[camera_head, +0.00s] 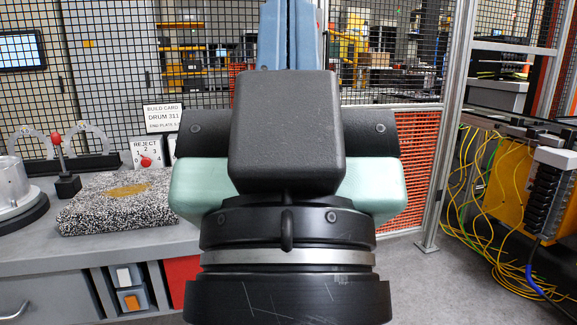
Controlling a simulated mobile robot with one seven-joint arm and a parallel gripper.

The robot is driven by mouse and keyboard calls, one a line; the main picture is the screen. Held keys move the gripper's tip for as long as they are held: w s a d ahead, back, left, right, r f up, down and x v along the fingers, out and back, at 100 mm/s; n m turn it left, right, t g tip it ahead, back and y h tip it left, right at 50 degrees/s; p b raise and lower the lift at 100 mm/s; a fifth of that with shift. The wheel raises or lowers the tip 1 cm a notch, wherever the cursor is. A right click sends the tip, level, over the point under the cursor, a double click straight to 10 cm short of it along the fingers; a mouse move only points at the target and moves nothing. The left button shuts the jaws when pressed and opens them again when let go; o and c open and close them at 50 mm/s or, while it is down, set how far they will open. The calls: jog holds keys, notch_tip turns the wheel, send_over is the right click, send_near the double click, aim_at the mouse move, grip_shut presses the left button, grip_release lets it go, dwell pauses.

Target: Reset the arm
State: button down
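My own arm (285,230) fills the middle of the view, with a black block, pale green pads and a dark round joint with a silver ring. It stands upright close to the camera. I see no gripper fingers in this view, so I cannot tell what state the gripper is in. The arm hides whatever lies straight behind it.
A grey workbench (150,245) stands at left, bearing a speckled foam pad (105,215), a metal drum part (12,190), a red-knobbed lever (62,165) and a build card (162,117). Mesh fencing (110,75) runs behind. Yellow cables (490,190) hang at right above open floor (420,285).

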notch_tip(320, 180, up, 26)
jog(key=p, duration=2.4)
